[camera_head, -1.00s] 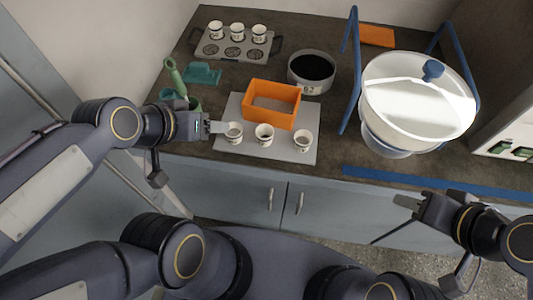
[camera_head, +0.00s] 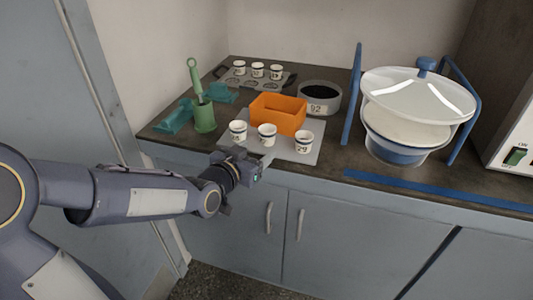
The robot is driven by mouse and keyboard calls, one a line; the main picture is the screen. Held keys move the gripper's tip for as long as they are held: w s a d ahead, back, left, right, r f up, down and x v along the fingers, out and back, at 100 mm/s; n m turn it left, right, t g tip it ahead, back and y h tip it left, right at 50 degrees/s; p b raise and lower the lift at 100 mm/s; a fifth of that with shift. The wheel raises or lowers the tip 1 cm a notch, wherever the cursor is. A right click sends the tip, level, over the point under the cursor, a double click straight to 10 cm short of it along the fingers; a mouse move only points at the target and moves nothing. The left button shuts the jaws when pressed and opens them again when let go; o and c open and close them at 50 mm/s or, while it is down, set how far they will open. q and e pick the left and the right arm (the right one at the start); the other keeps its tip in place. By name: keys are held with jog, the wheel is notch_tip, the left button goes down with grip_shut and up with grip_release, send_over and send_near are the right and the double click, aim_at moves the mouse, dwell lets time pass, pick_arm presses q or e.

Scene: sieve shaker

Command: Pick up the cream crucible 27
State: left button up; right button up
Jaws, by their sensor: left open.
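Three cream crucibles with dark number labels stand upright in a row on a grey mat (camera_head: 312,155): a left crucible (camera_head: 238,132), a middle crucible (camera_head: 267,135) and a right crucible (camera_head: 304,142). The numbers are too small to read surely, so I cannot tell which is 27. My left gripper (camera_head: 266,163) is open and empty at the counter's front edge, just in front of and below the left and middle crucibles, apart from them. My right gripper is out of view.
An orange bin (camera_head: 278,113) stands behind the crucibles. A green holder (camera_head: 204,116) with a brush is at left. A dark-filled sieve (camera_head: 320,98), a rack (camera_head: 254,79) with three more crucibles, and a blue-framed sieve shaker (camera_head: 405,130) stand around.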

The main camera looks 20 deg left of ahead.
aim_at(264, 140)
pick_arm(q)
jog(key=x, duration=0.5)
jog(key=r+x, duration=0.1)
jog(key=x, duration=0.2)
jog(key=shift+w+a, duration=0.1)
jog(key=shift+a, duration=0.1)
jog(key=shift+c, duration=0.2)
jog(key=c, duration=1)
